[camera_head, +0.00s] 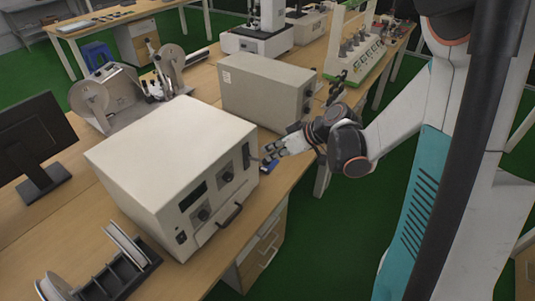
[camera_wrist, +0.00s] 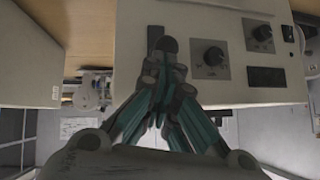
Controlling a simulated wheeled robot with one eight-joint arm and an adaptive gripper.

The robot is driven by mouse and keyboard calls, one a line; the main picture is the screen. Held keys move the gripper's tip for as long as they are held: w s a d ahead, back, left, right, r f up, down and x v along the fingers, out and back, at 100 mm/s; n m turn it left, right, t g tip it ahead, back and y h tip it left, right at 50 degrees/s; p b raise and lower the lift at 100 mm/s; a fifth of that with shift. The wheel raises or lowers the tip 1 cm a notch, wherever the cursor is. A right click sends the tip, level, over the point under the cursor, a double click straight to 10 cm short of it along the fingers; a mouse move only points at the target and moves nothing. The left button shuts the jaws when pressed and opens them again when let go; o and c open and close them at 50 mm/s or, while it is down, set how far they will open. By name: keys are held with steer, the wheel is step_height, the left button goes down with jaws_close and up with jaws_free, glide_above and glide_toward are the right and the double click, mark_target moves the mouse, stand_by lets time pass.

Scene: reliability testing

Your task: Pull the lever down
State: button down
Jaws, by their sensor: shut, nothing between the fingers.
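A large off-white box-shaped instrument (camera_head: 165,150) stands on the wooden bench, its front panel facing right. A dark slot-like part, probably the lever (camera_head: 246,156), is at the panel's right end. My gripper (camera_head: 268,155) is beside that end, with its fingertips close to this part. In the wrist view the instrument's panel (camera_wrist: 225,85) fills the upper middle. My gripper (camera_wrist: 166,62) is shut there, and a dark rounded end, probably the lever's (camera_wrist: 168,44), shows at the fingertips. I cannot tell whether they touch.
The panel also carries knobs (camera_head: 203,214), a dark display (camera_head: 193,196) and a black handle (camera_head: 230,215). A second grey instrument (camera_head: 262,90) stands just behind my gripper. A monitor (camera_head: 35,140) and a reel rack (camera_head: 125,260) are at the left. Green floor lies right of the bench.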

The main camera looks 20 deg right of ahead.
step_height(320, 180, down, 9)
steer(key=s+d+b, duration=0.1)
steer(key=b, duration=0.7)
steer(key=shift+s+d+t+b, duration=0.15)
steer(key=shift+s+t+b, duration=0.15)
steer(key=shift+t+b, duration=0.1)
steer(key=shift+r, duration=0.2)
